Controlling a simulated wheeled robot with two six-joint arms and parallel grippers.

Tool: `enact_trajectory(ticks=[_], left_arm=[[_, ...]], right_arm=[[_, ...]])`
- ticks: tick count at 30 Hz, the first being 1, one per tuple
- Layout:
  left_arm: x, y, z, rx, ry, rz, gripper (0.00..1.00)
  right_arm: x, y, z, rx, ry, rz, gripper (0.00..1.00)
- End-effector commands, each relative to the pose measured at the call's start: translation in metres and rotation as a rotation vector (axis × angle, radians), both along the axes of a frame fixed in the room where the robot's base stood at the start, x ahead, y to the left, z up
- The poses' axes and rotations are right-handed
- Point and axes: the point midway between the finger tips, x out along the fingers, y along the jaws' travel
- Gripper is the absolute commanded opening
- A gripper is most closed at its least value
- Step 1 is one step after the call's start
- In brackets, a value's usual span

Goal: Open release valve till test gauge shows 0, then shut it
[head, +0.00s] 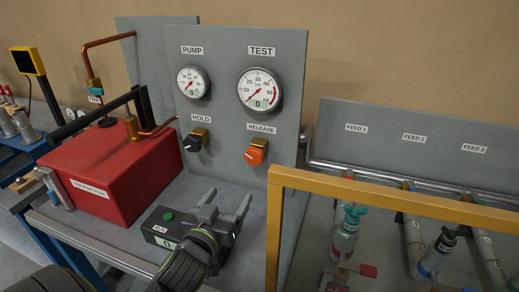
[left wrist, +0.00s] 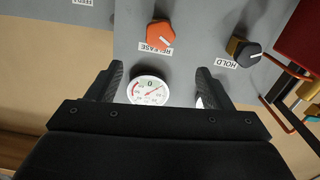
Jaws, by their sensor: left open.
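The orange RELEASE knob (head: 256,152) is on the upright grey panel, below the TEST gauge (head: 260,90). The gauge's small readout appears to show 0; I cannot read the needle surely. My left gripper (head: 228,204) is open and empty, low in front of the panel and apart from the knob. In the left wrist view, which is upside down, the knob (left wrist: 160,36) lies beyond the fingertips and the gauge (left wrist: 150,90) shows between the open fingers (left wrist: 158,78). Whether the valve is open or shut is unclear. My right gripper is not in view.
A black HOLD knob (head: 195,140) and PUMP gauge (head: 193,82) are left of the RELEASE knob. A red tank (head: 115,170) stands left. A dark box with a green button (head: 166,228) sits beside my left gripper. A yellow rail (head: 390,188) stands right.

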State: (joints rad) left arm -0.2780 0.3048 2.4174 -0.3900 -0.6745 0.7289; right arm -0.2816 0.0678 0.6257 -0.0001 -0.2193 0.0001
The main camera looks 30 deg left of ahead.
Motion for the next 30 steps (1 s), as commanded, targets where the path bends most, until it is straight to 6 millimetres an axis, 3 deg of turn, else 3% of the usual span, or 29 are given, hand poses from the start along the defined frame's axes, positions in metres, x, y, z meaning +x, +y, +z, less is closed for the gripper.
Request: enact_trajectory(ticks=[5,14,24,30], left_arm=[[0.009,0.002,0.0,0.001,0.002,0.0,0.74],[0.061,0.015,0.002,0.003,0.003,0.002,0.74],[0.12,0.029,0.001,0.002,0.004,0.002,0.74],[0.149,0.036,0.0,0.003,0.004,0.002,0.74]], right_arm=[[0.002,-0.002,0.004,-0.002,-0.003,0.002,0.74],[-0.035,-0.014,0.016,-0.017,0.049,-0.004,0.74],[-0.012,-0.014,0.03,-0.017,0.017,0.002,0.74],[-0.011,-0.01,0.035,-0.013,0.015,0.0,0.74]])
